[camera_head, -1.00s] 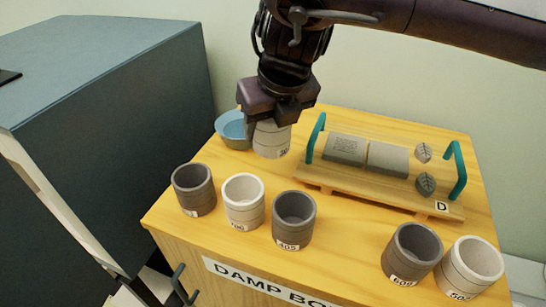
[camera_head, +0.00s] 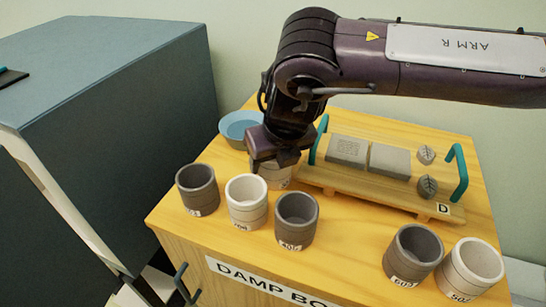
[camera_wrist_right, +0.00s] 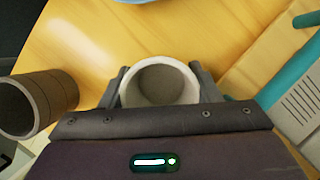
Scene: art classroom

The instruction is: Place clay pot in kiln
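My right gripper (camera_head: 273,166) points down at the back left of the wooden damp box top (camera_head: 345,228). Its fingers stand on either side of a pale clay pot (camera_head: 278,180) and appear shut on it. In the right wrist view the pot's round white rim (camera_wrist_right: 158,84) sits between the fingers; its inside is grey and empty. The gripper hides much of the pot in the head view, and I cannot tell whether its base touches the wood. A large blue-grey box (camera_head: 110,100), perhaps the kiln, stands at the left; its inside is hidden. My left gripper is not in view.
Grey pots (camera_head: 197,190), (camera_head: 296,220), (camera_head: 412,255) and pale pots (camera_head: 247,203), (camera_head: 470,268) stand along the front. A blue bowl (camera_head: 237,126) is behind my gripper. A teal-handled board (camera_head: 440,209) with clay slabs lies to the right.

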